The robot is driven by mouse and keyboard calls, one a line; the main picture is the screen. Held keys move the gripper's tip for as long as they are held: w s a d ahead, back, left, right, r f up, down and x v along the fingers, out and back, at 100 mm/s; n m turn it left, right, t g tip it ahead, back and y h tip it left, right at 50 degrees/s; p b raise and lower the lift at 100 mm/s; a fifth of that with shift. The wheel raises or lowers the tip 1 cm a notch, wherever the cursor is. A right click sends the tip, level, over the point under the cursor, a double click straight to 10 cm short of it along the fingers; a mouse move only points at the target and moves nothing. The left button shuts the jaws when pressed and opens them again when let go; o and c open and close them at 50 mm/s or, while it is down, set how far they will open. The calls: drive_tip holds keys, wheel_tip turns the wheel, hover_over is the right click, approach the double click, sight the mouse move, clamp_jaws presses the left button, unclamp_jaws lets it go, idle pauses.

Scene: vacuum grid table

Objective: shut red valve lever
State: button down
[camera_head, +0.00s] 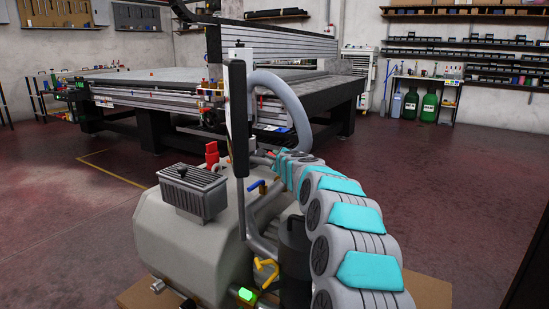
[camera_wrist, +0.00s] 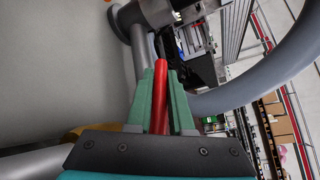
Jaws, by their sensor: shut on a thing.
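The red valve lever (camera_wrist: 160,95) shows in the wrist view as a red bar running lengthwise between the two green fingers of my gripper (camera_wrist: 167,72). The fingers are shut on it. Its far end lies close to a grey pipe beside a large grey tank surface. In the head view, my arm reaches over the right side of the grey tank (camera_head: 185,245). There my gripper and the held lever are hidden, behind the arm and the upright handle, so the lever's angle to its pipe cannot be told.
A red part (camera_head: 211,153) stands upright on the tank behind a ribbed grey box (camera_head: 193,190). A black-gripped upright handle (camera_head: 238,120) and a thick grey hose (camera_head: 285,95) are close to my arm. A yellow handle (camera_head: 265,270) sits low at the front. Open floor lies left and right.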

idle(0.5)
drive_tip(key=n+g+y, duration=0.1)
drive_tip(key=n+y, duration=0.1)
drive_tip(key=s+a+n+g+y+p, duration=0.1)
drive_tip(key=y, duration=0.1)
drive_tip(key=s+a+n+g+y, duration=0.1)
drive_tip(key=n+y, duration=0.1)
drive_tip(key=shift+s+a+n+y+p, duration=0.1)
drive_tip(key=shift+a+n+y+p, duration=0.2)
drive_tip(key=shift+p, duration=0.1)
drive_tip(key=c, duration=0.8)
unclamp_jaws()
drive_tip(key=shift+s+d, duration=0.1)
drive_tip(key=shift+d, duration=0.05)
drive_tip(key=shift+b+v, duration=0.45)
drive_tip(key=shift+v, duration=3.35)
